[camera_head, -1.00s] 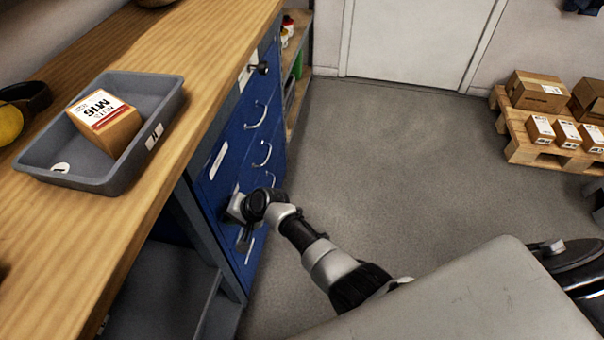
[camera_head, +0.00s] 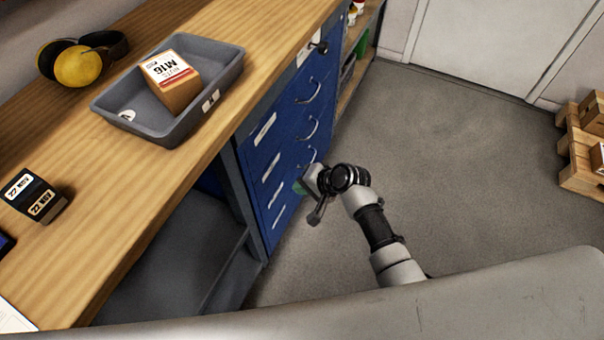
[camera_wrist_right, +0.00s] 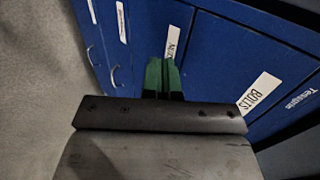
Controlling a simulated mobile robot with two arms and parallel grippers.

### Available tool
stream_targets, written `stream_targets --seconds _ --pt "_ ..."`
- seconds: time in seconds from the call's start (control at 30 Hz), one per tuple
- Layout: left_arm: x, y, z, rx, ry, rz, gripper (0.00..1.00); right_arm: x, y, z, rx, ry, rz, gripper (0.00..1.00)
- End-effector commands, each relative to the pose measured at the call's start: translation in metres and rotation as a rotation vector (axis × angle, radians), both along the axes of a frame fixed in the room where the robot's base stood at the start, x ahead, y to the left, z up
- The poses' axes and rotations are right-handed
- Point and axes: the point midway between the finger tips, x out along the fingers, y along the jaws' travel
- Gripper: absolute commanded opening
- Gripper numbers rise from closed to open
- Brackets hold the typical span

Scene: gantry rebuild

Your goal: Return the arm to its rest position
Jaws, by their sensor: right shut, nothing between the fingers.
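My right arm reaches in from the lower right in the head view. Its gripper (camera_head: 304,188) is beside the lower front of the blue drawer cabinet (camera_head: 282,160). In the right wrist view the green fingertips (camera_wrist_right: 163,76) are together with nothing between them, pointing at the blue drawer fronts (camera_wrist_right: 215,50). I cannot tell whether they touch the front. All drawers I can see look shut. My left gripper is not in view.
A grey tray (camera_head: 222,84) with an M16 box (camera_head: 171,80) sits on the wooden bench (camera_head: 120,165). Ear defenders (camera_head: 83,62) and a dark box (camera_head: 35,195) are also on it. A pallet (camera_head: 580,160) with cartons stands at right. The floor (camera_head: 455,165) between is clear.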

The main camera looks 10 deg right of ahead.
Motion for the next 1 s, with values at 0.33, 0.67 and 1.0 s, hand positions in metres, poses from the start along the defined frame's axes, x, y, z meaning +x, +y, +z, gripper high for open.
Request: stream_targets --seconds 0.33,0.67,1.0 --pt "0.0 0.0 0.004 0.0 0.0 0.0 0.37 -0.009 -0.007 -0.01 -0.028 0.01 -0.002 0.0" --pt "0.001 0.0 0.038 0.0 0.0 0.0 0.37 -0.141 -0.075 -0.156 -0.445 0.072 0.116 0.0" --pt "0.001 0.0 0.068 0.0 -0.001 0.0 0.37 -0.358 -0.148 -0.236 -0.797 0.093 0.538 0.0"
